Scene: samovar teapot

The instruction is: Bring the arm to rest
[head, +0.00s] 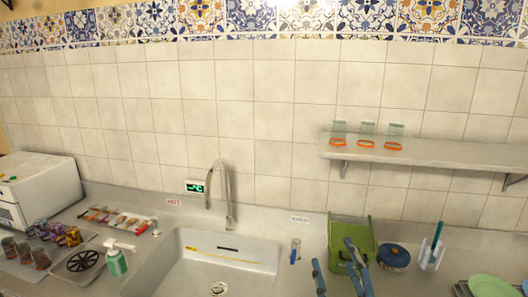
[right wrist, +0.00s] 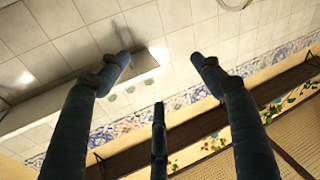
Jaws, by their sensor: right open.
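My right gripper (head: 338,258) shows at the bottom of the head view, right of the sink, with its blue-grey fingers pointing up. Its fingers are spread apart with nothing between them. In the right wrist view, the open fingers (right wrist: 160,72) stand against the tiled wall and shelf, and no object is held. In the head view the gripper overlaps the lower part of a green box (head: 348,232); I cannot tell whether they touch. My left gripper is not in view.
The sink (head: 190,270) with its tap (head: 228,195) lies left of the gripper. A blue lidded pot (head: 394,257) stands to the right. A wall shelf (head: 450,153) holds several glasses above. A soap bottle (head: 116,262) and a white appliance (head: 45,185) are at left.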

